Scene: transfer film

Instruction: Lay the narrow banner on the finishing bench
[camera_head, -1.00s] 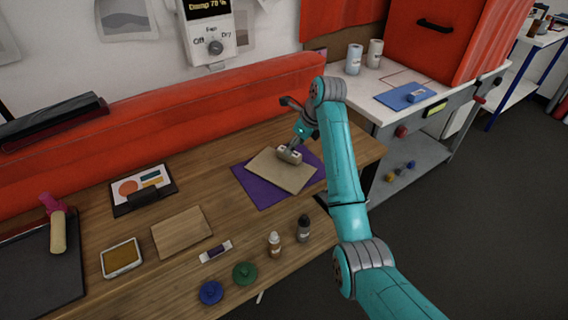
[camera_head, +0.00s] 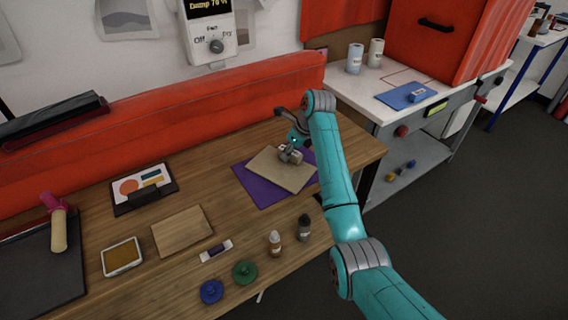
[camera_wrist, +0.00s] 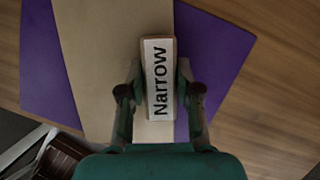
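A small block labelled "Narrow" (camera_wrist: 158,80) stands on a tan board (camera_wrist: 95,60) that lies over a purple sheet (camera_wrist: 205,50). In the head view the board (camera_head: 270,167) and sheet (camera_head: 262,192) lie on the wooden bench, the sheet showing at the edges. My gripper (camera_head: 290,153) is low over the board at the block. In the wrist view my gripper (camera_wrist: 159,78) has one finger on each side of the block, very close to it. Whether the fingers press on it cannot be told. I see no separate banner marked besides this label.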

